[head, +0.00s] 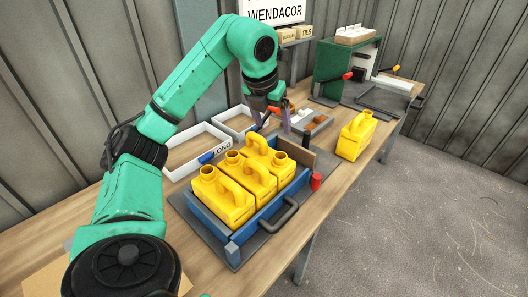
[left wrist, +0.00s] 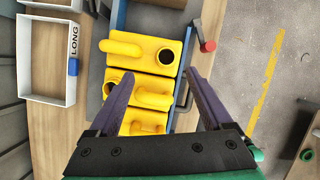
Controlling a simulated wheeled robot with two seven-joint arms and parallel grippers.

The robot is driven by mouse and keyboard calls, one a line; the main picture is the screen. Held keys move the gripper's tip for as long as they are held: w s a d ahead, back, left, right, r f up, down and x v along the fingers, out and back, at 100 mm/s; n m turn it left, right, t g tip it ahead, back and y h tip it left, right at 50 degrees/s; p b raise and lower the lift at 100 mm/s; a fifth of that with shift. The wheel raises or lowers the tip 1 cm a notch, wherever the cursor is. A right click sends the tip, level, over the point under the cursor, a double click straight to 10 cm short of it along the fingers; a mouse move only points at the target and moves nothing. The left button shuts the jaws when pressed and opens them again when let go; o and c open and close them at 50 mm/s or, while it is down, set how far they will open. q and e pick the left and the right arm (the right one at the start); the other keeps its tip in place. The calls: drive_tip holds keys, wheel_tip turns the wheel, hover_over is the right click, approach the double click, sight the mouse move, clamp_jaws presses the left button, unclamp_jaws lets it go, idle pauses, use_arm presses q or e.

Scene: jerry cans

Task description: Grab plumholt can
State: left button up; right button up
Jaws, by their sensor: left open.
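Three yellow cans with loop handles stand in a row in a blue tray (head: 237,241): a near can (head: 224,204), a middle can (head: 252,178) and a far can (head: 270,155). Another yellow can (head: 356,136) stands alone on the bench to the right. No name is readable on any can, so I cannot tell which is plumholt. My left gripper (head: 274,122) is open and empty above the far end of the tray. In the left wrist view its purple fingers (left wrist: 158,78) are spread above the tray cans (left wrist: 140,52). My right gripper is not in view.
White open trays (head: 196,150) lie behind the blue tray, one marked LONG. A red-tipped clamp (head: 316,181) and a grey handle (head: 280,217) are at the tray's front side. A green cabinet (head: 345,62) stands farther back. Bare bench surrounds the lone can.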

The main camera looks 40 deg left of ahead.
use_arm(q)
drive_tip(key=w+a+f, duration=0.1)
drive_tip(key=f, duration=0.1)
approach(281, 155)
wheel_tip(281, 155, down, 2)
drive_tip(key=d, duration=0.1)
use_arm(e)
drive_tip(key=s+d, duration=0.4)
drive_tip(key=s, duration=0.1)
use_arm(q)
drive_tip(key=f, duration=0.1)
drive_tip(key=w+a+f+p, duration=0.1)
drive_tip(key=f, duration=0.1)
drive_tip(key=shift+w+a+f+p, duration=0.15)
drive_tip(key=shift+w+a+p, duration=0.2)
drive_tip(key=shift+w+p, duration=0.05)
drive_tip(key=x, duration=0.2)
drive_tip(key=shift+w+f+p, duration=0.2)
drive_tip(key=shift+f+p, duration=0.15)
drive_tip(key=shift+d+f, duration=0.1)
drive_tip(key=shift+c, duration=0.8)
drive_tip(key=c, duration=1)
clamp_jaws()
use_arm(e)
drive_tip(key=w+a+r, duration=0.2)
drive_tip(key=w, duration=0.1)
